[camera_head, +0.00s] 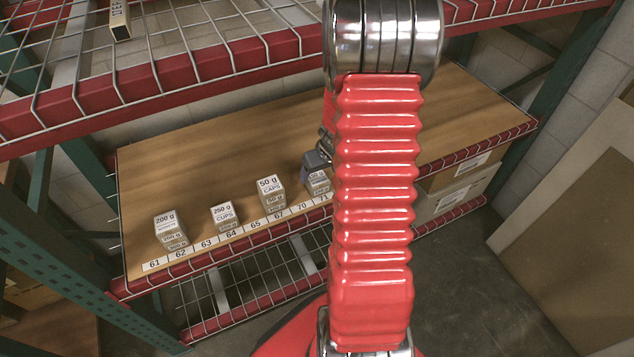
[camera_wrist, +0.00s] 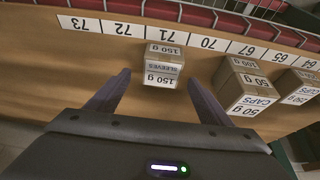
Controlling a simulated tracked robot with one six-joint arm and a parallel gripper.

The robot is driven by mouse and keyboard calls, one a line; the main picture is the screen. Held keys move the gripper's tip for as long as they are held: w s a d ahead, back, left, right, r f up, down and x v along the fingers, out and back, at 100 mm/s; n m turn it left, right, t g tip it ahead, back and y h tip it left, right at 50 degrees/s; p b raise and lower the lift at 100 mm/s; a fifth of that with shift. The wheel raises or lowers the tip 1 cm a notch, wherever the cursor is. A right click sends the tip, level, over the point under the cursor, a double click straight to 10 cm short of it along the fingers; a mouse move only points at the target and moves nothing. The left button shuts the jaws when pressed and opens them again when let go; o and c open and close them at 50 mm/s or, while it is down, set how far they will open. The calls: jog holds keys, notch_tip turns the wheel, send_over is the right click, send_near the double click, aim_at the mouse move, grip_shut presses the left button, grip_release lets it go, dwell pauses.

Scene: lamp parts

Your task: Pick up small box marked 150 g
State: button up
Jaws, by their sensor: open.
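The small box marked 150 g, also labelled SLEEVES, (camera_wrist: 163,66) stands on the wooden shelf behind the number strip, near label 71, in the wrist view. My gripper (camera_wrist: 158,78) is open, with one dark finger toward each side of the box and a gap on both sides. The fingers do not appear to touch it. In the head view the box (camera_head: 318,182) is at the shelf's front, partly hidden by my red arm. A dark part of my gripper (camera_head: 316,159) shows just above and behind it.
A 50 g CAPS box (camera_wrist: 243,88) stands beside the target, on the right in the wrist view. In the head view a 250 g CUPS box (camera_head: 224,216) and a 200 g box (camera_head: 170,231) stand further left. A wire shelf (camera_head: 200,60) hangs above. The shelf behind is bare.

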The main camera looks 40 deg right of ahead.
aim_at(317, 177)
jog(key=shift+x, duration=2.5)
jog(key=shift+a, duration=0.1)
jog(key=c, duration=1.2)
